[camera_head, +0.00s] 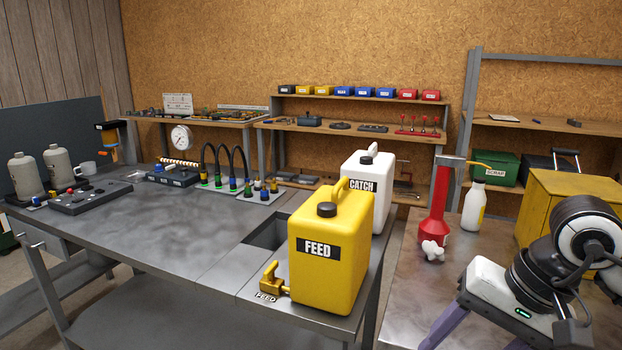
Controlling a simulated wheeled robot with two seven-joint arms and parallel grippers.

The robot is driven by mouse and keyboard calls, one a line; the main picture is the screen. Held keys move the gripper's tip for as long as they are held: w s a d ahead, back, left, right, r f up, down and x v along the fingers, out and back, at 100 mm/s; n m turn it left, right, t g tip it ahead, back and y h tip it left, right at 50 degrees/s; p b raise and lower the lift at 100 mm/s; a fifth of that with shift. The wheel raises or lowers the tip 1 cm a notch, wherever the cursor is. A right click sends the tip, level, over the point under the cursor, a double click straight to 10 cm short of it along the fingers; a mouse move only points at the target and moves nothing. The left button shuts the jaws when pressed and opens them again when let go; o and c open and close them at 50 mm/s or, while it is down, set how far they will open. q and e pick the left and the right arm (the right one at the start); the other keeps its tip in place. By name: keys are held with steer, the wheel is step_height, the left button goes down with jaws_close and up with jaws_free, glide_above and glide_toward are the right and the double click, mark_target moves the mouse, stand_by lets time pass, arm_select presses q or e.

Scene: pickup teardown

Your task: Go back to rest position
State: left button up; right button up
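My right arm comes in at the lower right, with its white gripper (476,338) low over the right-hand table. Its two purple fingers are spread wide apart, and nothing shows between them. The fingertips run out of the bottom of the picture. My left gripper is not in view. A yellow FEED jug (330,250) with a brass tap (274,280) stands upright on the front corner of the metal bench (160,235). A white CATCH jug (376,180) stands behind it. My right gripper is to the right of both jugs and apart from them.
On the right table (405,290) stand a red tool (437,205), a crumpled white piece (432,250), a white bottle (473,205) and a yellow box (570,200) close to my arm. A narrow gap separates the tables. The bench's middle is clear.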

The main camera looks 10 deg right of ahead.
steer(key=s+a+r+m+g+y, duration=0.1)
steer(key=s+a+r+m+y, duration=0.1)
steer(key=a+m+y, duration=0.7)
steer(key=s+a+r+m+y, duration=0.2)
steer(key=a+m+y, duration=0.35)
steer(key=a, duration=0.65)
steer(key=w+d+f+m+t+h, duration=0.2)
steer(key=w+d+f+m+t, duration=0.25)
steer(key=m+t, duration=0.6)
steer(key=w+d+f+m+t+h, duration=0.3)
steer(key=w+m+t, duration=0.2)
steer(key=m, duration=1)
steer(key=s+d+f+m+h, duration=0.2)
steer(key=d+f+m+h, duration=0.2)
steer(key=f+m+h, duration=0.55)
steer(key=s+d+f+m+g, duration=0.1)
steer(key=s+f+m+g, duration=0.3)
steer(key=f, duration=0.7)
steer(key=s+d+f+m+g+h, duration=0.1)
steer(key=s+f+m+g, duration=0.3)
steer(key=s+f+m, duration=0.5)
step_height(320, 180, down, 2)
steer(key=shift+s+f, duration=0.15)
steer(key=shift+s, duration=0.75)
steer(key=shift+m, duration=0.25)
